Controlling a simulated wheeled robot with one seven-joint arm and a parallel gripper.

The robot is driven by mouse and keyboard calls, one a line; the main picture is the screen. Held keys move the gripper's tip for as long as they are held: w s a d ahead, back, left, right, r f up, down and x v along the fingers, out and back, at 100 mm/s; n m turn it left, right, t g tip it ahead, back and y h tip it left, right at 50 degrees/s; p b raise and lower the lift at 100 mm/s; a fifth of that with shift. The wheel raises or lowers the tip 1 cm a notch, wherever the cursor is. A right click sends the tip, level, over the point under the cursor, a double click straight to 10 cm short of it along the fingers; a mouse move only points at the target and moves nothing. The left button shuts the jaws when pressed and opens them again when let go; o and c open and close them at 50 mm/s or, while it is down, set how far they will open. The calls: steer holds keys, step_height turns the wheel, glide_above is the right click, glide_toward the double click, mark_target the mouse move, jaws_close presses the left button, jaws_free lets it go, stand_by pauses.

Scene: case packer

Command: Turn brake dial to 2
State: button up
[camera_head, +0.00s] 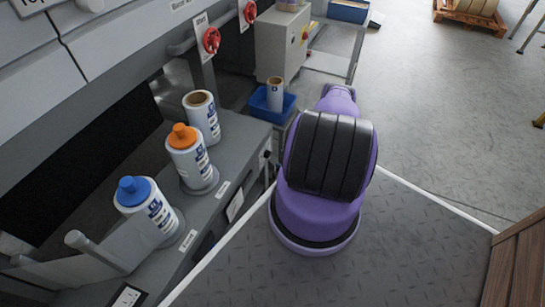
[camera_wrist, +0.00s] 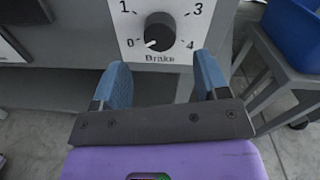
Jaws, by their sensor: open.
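The brake dial (camera_wrist: 160,31) is a black round knob on a white plate (camera_wrist: 124,40) in the wrist view. The numbers 0, 1, 3 and 4 show around it, and the word "Brake" is below. The top of the plate is cut off, and no 2 shows. The knob's white mark points lower left, toward 0. My gripper (camera_wrist: 161,62) is open, its two blue fingers spread below the dial, left and right of it in the picture. Nothing is between them, and they appear clear of the knob. The head view shows neither dial nor fingers clearly.
In the head view, bottles with blue (camera_head: 135,190) and orange (camera_head: 183,136) caps and a roll (camera_head: 202,117) stand on the grey machine ledge at left. Red knobs (camera_head: 211,41) are above. A blue bin (camera_wrist: 297,30) on a grey frame is right of the dial.

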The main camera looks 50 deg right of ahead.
mark_target(270, 155)
steer(key=shift+x, duration=2.6)
steer(key=shift+c, duration=0.5)
steer(key=c, duration=0.8)
steer(key=shift+c, duration=0.2)
